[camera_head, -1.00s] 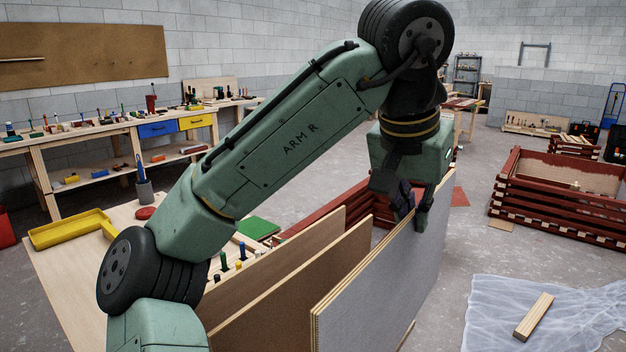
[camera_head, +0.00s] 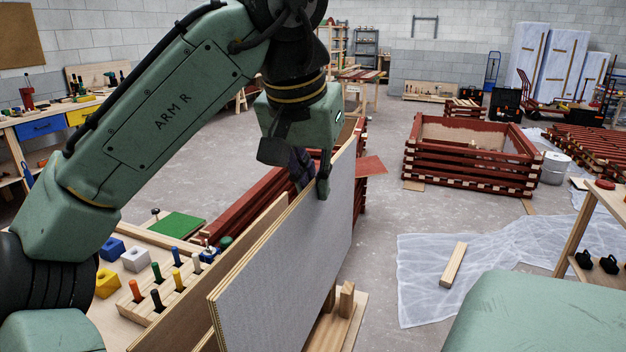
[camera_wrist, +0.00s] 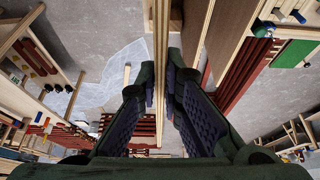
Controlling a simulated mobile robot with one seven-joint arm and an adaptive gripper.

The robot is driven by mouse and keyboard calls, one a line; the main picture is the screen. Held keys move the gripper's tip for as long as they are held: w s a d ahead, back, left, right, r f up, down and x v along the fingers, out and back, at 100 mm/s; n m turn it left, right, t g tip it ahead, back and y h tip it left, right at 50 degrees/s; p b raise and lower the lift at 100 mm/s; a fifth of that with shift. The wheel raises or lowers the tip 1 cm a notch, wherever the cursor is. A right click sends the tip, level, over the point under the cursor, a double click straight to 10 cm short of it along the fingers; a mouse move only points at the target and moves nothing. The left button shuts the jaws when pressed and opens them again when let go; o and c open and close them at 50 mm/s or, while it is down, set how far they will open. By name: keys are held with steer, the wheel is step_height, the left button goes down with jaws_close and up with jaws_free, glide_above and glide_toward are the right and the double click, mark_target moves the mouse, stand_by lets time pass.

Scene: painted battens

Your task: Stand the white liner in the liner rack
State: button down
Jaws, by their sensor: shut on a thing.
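The white liner (camera_head: 290,255), a tall thin panel with a pale grey-white face and layered wooden edge, stands upright on edge. My gripper (camera_head: 313,185) is shut on its top edge near the far end. In the wrist view, the liner's thin edge (camera_wrist: 160,45) runs between the fingers of my gripper (camera_wrist: 161,88). A wooden base with short posts (camera_head: 346,300), seemingly part of the liner rack, shows low beside the liner's right face. The liner's bottom edge is hidden, so I cannot tell whether it sits in a slot.
Brown panels (camera_head: 190,305) stand upright close on the liner's left. A bench with colored pegs and blocks (camera_head: 135,258) lies left of them. A dark red slatted crate (camera_head: 470,155) and a plastic sheet with a batten (camera_head: 453,265) are to the right; floor between is clear.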

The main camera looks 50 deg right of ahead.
steer(key=shift+a, duration=0.15)
steer(key=shift+f, duration=0.1)
steer(key=shift+f+b, duration=0.3)
steer(key=b, duration=0.3)
glide_above(314, 269)
steer(key=w+d, duration=0.1)
steer(key=shift+f, duration=2.5)
steer(key=shift+p, duration=0.75)
steer(key=shift+f+b, duration=2.7)
steer(key=shift+f, duration=1.85)
steer(key=c, duration=1.7)
jaws_free()
